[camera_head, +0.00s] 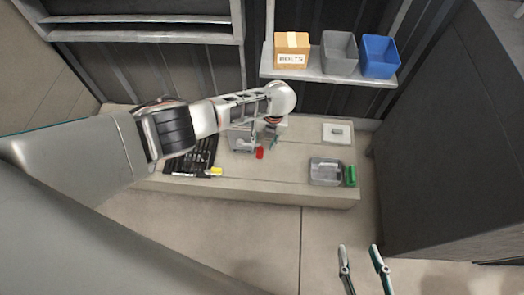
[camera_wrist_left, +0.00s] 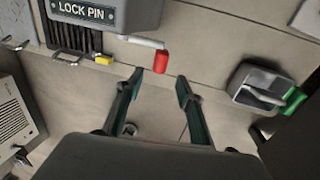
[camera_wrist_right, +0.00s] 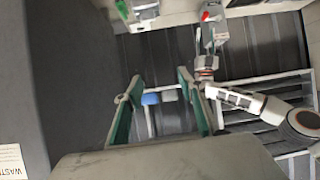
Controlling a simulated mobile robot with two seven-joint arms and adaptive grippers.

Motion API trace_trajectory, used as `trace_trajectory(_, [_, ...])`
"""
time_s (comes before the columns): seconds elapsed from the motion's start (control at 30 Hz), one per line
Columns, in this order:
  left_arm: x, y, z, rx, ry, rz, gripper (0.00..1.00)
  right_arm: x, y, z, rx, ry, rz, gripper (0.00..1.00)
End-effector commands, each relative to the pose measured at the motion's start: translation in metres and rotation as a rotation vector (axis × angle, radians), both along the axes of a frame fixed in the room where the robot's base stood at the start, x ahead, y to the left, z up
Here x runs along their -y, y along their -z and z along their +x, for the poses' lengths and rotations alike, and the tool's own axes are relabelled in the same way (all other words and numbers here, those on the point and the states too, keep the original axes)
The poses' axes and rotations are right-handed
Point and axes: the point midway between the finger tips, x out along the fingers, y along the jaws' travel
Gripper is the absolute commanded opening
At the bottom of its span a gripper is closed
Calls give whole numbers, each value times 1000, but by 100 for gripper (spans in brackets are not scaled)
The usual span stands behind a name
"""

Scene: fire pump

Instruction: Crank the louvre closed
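The black slatted louvre (camera_head: 192,155) lies on the pale bench, with a yellow tab (camera_head: 216,171) at its front edge. Right of it is a grey housing (camera_head: 241,140), labelled LOCK PIN in the left wrist view (camera_wrist_left: 85,14). A light shaft with a red handle (camera_head: 260,153) sticks out from the housing; the handle also shows in the left wrist view (camera_wrist_left: 161,62). My left gripper (camera_head: 272,143) is open, and in its wrist view (camera_wrist_left: 161,78) the red handle appears between and beyond the fingertips, apparently ungripped. My right gripper (camera_head: 362,248) is open and empty above the floor, away from the bench.
A grey tray-like part with a green handle (camera_head: 350,175) sits at the bench's right front. A white plate (camera_head: 338,132) lies behind it. A shelf above holds a cardboard bolts box (camera_head: 291,50), a grey bin (camera_head: 339,52) and a blue bin (camera_head: 380,56). A dark cabinet (camera_head: 450,150) stands right.

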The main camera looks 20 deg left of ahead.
Motion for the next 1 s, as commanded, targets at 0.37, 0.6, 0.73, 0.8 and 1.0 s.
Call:
trace_trajectory(0.37, [-8,59,-8,-11,0,1,37,-14,-6,5,12,14,78,40])
trace_trajectory(0.6, [-11,76,-5,-3,0,0,37,-21,-14,9,26,24,126,40])
trace_trajectory(0.73, [-12,75,-4,0,0,0,37,-22,-16,10,30,25,130,40])
trace_trajectory(0.8, [-12,75,-3,1,0,0,37,-22,-16,10,31,26,130,40])
trace_trajectory(1.0, [-12,74,-3,1,-1,0,14,-22,-16,10,32,25,131,40])
